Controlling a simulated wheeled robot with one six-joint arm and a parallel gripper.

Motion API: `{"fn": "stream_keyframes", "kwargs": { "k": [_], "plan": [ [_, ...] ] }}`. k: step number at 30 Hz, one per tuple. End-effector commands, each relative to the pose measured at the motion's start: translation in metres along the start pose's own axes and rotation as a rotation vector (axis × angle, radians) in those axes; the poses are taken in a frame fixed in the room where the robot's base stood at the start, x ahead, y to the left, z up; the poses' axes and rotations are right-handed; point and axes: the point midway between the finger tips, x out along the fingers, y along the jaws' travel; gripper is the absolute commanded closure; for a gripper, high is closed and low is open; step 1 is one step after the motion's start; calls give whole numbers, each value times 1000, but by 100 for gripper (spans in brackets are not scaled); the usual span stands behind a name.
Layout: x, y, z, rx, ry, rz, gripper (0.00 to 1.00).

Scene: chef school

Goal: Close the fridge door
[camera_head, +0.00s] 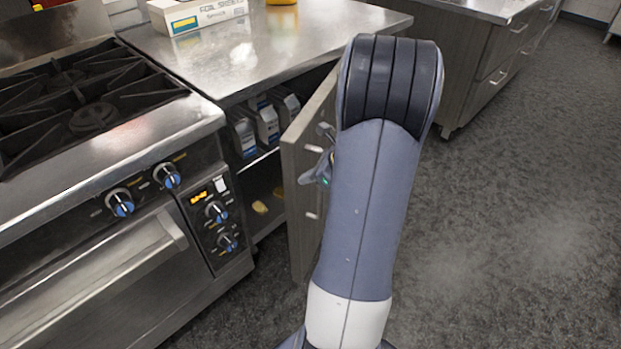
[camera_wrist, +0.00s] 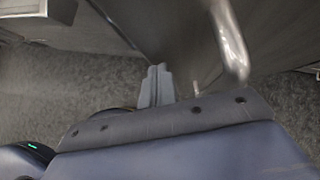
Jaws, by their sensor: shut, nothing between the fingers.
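The open door (camera_head: 301,225) is a grey-brown panel swung out from the cupboard under the steel counter, taken here to be the fridge. Its inside, with cartons (camera_head: 266,122) on a shelf, shows through the gap. My gripper (camera_head: 318,172) is at the door's outer side, partly hidden behind my arm. In the wrist view my gripper (camera_wrist: 157,82) is shut and empty, its fingers together close to the dark door panel (camera_wrist: 180,35). A curved metal handle (camera_wrist: 230,42) stands right of the fingers. I cannot tell whether the fingers touch the door.
A stove (camera_head: 95,115) with knobs stands left of the cupboard. A box (camera_head: 196,13) lies on the counter (camera_head: 225,55). Another drawer unit (camera_head: 485,65) stands at the back right. The grey floor (camera_head: 520,210) on the right is clear.

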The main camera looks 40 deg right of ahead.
Motion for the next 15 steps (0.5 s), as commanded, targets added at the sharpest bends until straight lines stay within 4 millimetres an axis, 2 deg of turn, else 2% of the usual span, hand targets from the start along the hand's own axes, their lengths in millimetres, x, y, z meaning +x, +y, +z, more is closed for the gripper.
{"fn": "stream_keyframes", "kwargs": {
  "k": [5,15],
  "plan": [
    [10,0,11,10,0,-12,100],
    [63,-3,64,97,2,-98,100]
  ]
}}
